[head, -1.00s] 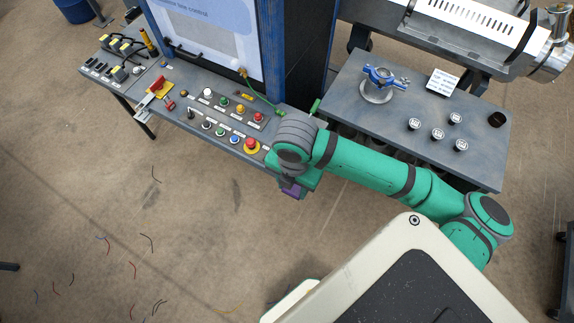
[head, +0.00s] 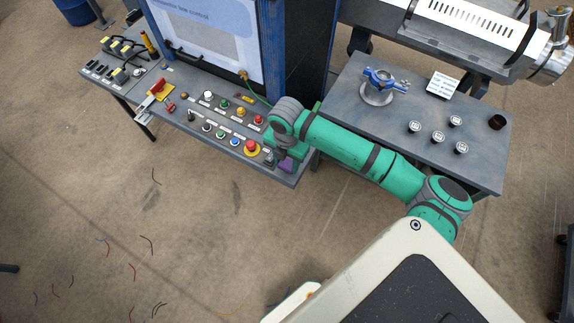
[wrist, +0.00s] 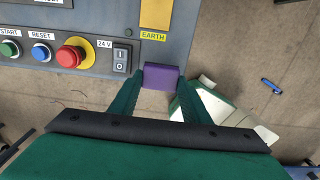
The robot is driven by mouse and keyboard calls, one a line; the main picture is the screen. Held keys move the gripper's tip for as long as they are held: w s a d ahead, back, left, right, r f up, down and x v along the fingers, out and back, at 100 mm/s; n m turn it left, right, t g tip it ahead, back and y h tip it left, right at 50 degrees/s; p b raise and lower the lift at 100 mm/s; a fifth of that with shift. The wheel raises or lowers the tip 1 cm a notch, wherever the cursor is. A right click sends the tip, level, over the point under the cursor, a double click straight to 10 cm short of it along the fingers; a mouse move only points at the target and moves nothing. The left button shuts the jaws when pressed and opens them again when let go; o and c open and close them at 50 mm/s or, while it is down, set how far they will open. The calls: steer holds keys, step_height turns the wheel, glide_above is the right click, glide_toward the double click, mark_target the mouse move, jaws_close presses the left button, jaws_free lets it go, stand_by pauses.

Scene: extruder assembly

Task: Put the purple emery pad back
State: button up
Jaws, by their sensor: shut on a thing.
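My gripper (wrist: 160,94) is shut on the purple emery pad (wrist: 164,77), a small block held between the fingertips in the wrist view. In the head view the pad (head: 286,165) shows below my gripper (head: 287,154), by the right end of the control console (head: 285,179). In the wrist view the pad lies over the console's front edge, close to the 24 V switch and below the yellow EARTH label (wrist: 153,36). I cannot tell whether the pad touches the console.
The red emergency button (wrist: 69,56) and the 24 V rocker switch (wrist: 121,61) stand left of the gripper. A grey side table (head: 400,98) with a blue-handled part (head: 380,78) stands to the right.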

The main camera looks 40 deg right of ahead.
mark_target(287, 165)
steer(key=shift+f, duration=1.35)
steer(key=shift+f, duration=0.15)
steer(key=o, duration=1.1)
step_height(287, 165, up, 12)
steer(key=shift+s+r, duration=0.1)
steer(key=shift+r, duration=0.1)
